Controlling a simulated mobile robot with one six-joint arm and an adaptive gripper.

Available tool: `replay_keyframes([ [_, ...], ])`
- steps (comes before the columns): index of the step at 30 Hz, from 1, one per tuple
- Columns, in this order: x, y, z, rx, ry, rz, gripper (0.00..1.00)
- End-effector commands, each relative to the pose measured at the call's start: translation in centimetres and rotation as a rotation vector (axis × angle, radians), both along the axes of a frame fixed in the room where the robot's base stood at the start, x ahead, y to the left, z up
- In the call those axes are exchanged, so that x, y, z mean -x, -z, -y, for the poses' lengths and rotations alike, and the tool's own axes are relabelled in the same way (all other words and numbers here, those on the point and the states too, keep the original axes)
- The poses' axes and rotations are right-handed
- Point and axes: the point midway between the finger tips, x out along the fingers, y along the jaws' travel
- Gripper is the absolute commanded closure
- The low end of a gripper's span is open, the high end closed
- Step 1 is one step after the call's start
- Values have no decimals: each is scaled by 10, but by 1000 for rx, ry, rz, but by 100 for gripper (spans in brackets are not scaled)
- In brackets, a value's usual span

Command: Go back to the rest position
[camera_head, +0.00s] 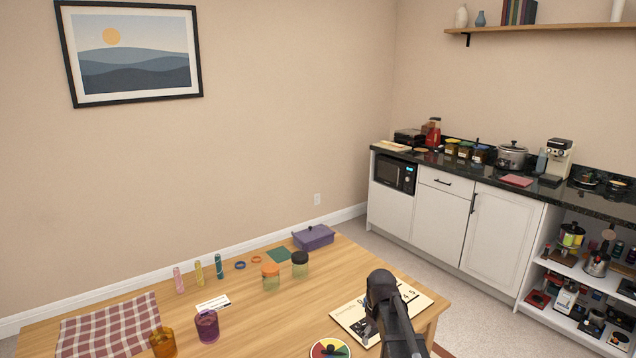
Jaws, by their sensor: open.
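My dark gripper (371,325) shows at the lower right of the head view, above the right part of the wooden table (215,338). It covers part of a cream board (421,299) with printed numbers. The gripper is open, and I see nothing held in it. The fingers are small and partly hidden by the wrist, and the rest of my arm runs out of the bottom edge.
Near my gripper are a round coloured dial (330,348), a jar with a black lid (300,265) and one with an orange lid (271,278). A purple box (313,237) stands at the far edge. Cups and a checked cloth (106,325) lie left. A counter (470,172) stands behind.

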Motion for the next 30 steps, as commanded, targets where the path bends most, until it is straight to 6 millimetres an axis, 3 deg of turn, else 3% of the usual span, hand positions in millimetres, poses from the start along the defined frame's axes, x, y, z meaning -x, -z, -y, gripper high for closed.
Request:
replay_keyframes([
  [14,40,27,3,0,103,0,18],
  [30,123,79,7,0,335,0,18],
])
